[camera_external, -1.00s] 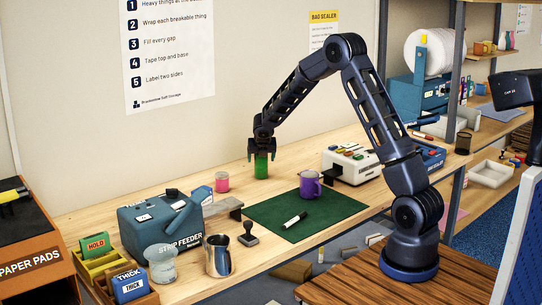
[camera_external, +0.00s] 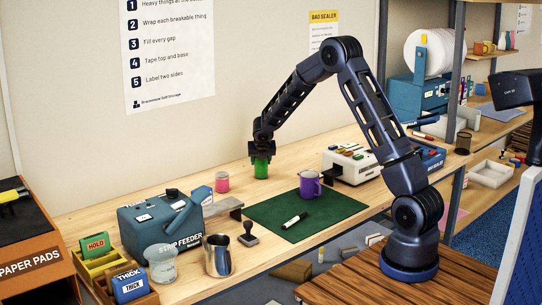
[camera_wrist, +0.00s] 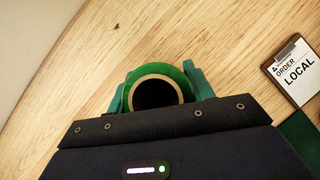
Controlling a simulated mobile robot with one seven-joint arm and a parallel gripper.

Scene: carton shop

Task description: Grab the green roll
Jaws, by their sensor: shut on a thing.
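The green roll (camera_external: 261,169) stands upright on the wooden bench near the wall, behind the dark green mat. My gripper (camera_external: 261,158) is over it from above, its fingers shut on the roll's two sides. In the wrist view the green roll (camera_wrist: 152,87) shows its round rim and dark hollow core between the teal fingertips of my gripper (camera_wrist: 160,90). The lower part of the roll is hidden in the wrist view.
A pink roll (camera_external: 222,182) stands to the left. A purple mug (camera_external: 310,184) is on the green mat (camera_external: 275,214) at right, with a marker (camera_external: 294,220). A clipboard labelled LOCAL (camera_wrist: 293,72) lies right in the wrist view. Bare wood surrounds the roll.

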